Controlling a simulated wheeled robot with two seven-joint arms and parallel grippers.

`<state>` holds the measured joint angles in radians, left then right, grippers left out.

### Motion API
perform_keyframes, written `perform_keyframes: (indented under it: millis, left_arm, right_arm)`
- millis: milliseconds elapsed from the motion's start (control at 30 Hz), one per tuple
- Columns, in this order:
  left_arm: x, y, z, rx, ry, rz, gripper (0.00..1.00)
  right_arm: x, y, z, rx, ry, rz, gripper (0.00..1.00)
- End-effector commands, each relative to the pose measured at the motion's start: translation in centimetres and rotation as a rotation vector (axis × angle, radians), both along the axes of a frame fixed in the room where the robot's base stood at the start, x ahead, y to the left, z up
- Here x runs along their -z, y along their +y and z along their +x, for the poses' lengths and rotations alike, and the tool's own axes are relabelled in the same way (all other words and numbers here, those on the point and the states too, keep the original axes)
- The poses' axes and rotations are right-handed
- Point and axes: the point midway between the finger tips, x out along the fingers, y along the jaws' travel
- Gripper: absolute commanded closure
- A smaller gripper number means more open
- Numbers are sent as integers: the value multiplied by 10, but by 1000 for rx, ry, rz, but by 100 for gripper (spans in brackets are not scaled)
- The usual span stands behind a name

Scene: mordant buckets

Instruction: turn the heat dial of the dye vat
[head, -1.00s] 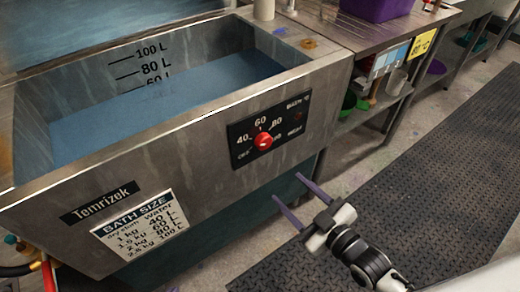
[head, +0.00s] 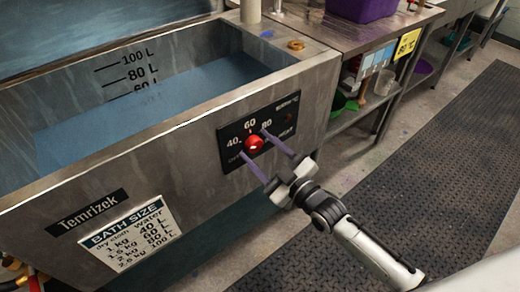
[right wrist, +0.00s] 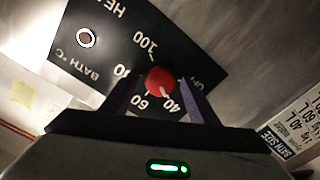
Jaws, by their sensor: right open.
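The dye vat (head: 180,170) is a large grey metal tank of blue liquid. A black panel (head: 285,110) on its front carries the red heat dial (head: 255,143), with 40, 60 and 80 printed around it. My right gripper (head: 253,142) is open, its two purple fingers on either side of the dial. In the right wrist view the red dial (right wrist: 159,80) shows between the fingertips, its pale pointer mark towards the 40. I cannot tell whether the fingers touch it. My left gripper is not in view.
A metal bench (head: 375,35) with a purple tub (head: 362,8) stands to the right of the vat. A black ribbed mat (head: 420,170) covers the floor in front. A bath size sign (head: 128,235) is on the vat's lower front.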

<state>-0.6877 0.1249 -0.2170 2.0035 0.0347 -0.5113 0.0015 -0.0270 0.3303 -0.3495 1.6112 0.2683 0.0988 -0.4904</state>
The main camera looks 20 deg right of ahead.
Motion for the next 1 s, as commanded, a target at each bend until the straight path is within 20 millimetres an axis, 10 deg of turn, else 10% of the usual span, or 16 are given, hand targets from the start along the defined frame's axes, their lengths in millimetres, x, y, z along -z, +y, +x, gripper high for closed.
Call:
perform_keyframes:
  millis: [167, 433, 1000]
  left_arm:
    - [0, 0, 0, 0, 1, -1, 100]
    - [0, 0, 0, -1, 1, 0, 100]
    - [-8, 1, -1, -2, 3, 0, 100]
  right_arm:
    - [0, 0, 0, -1, 0, 0, 46]
    - [0, 0, 0, -1, 0, 0, 87]
    - [-1, 0, -1, -1, 71, 187, 87]
